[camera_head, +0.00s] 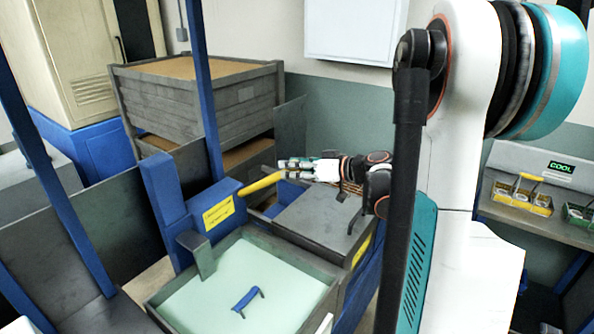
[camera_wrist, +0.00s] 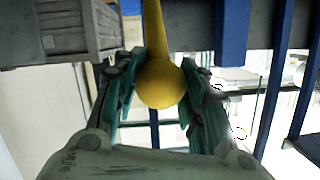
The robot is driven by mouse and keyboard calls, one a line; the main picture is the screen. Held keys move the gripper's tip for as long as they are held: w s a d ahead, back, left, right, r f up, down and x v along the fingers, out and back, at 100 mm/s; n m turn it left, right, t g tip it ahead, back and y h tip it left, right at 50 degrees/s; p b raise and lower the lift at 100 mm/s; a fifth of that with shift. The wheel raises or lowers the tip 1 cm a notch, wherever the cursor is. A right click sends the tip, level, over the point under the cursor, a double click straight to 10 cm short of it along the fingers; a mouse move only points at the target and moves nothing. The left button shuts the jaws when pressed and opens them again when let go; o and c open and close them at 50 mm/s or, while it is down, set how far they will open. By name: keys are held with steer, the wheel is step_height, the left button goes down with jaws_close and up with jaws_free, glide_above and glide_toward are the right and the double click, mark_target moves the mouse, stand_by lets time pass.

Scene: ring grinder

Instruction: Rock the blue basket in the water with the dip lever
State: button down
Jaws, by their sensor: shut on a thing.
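The dip lever (camera_head: 262,182) is a yellow bar sloping up to the right from a blue post (camera_head: 170,200) with a yellow label. My gripper (camera_head: 288,170) is at the lever's far end in the head view. In the wrist view the lever ends in a round yellow knob (camera_wrist: 160,84), and my gripper's fingers (camera_wrist: 160,95) are shut on it from both sides. Pale green water (camera_head: 215,290) fills a grey tank below the post. Only the blue handle (camera_head: 246,299) of the basket shows in the water; its body is hidden.
A grey-topped cabinet (camera_head: 318,222) stands just behind the tank, under my arm. A grey wooden crate (camera_head: 200,105) is at the back left. Blue uprights (camera_head: 203,80) stand at the left. A shelf at right holds a yellow basket (camera_head: 523,196) under a "COOL" display (camera_head: 561,167).

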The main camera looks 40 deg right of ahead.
steer(key=shift+w+r, duration=0.1)
steer(key=shift+r, duration=0.15)
steer(key=c, duration=1)
jaws_free()
steer(key=v, duration=1.2)
